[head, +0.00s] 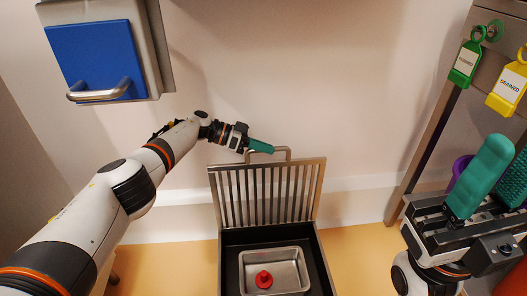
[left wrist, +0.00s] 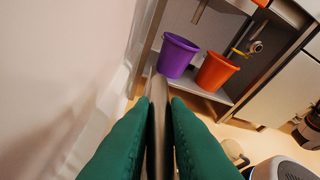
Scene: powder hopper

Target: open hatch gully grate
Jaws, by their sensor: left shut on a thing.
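The gully grate (head: 268,194) is a barred metal frame standing raised, almost upright, at the back of the dark gully box (head: 231,240). A loop handle (head: 288,153) sits on its top edge. My left gripper (head: 263,147) is shut on this handle; in the left wrist view its green fingers (left wrist: 158,135) press on both sides of the metal bar (left wrist: 158,100). Inside the open gully is a metal basket (head: 290,276) with a red knob (head: 264,279). My right gripper (head: 500,172) is at the right, its green fingers apart, away from the grate.
A blue hatch panel (head: 95,55) with a bar handle is on the wall at upper left. A green tag (head: 465,63) and a yellow tag (head: 508,90) hang at upper right. Purple (left wrist: 177,56) and orange (left wrist: 215,72) buckets stand on a shelf. The wall is close behind the grate.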

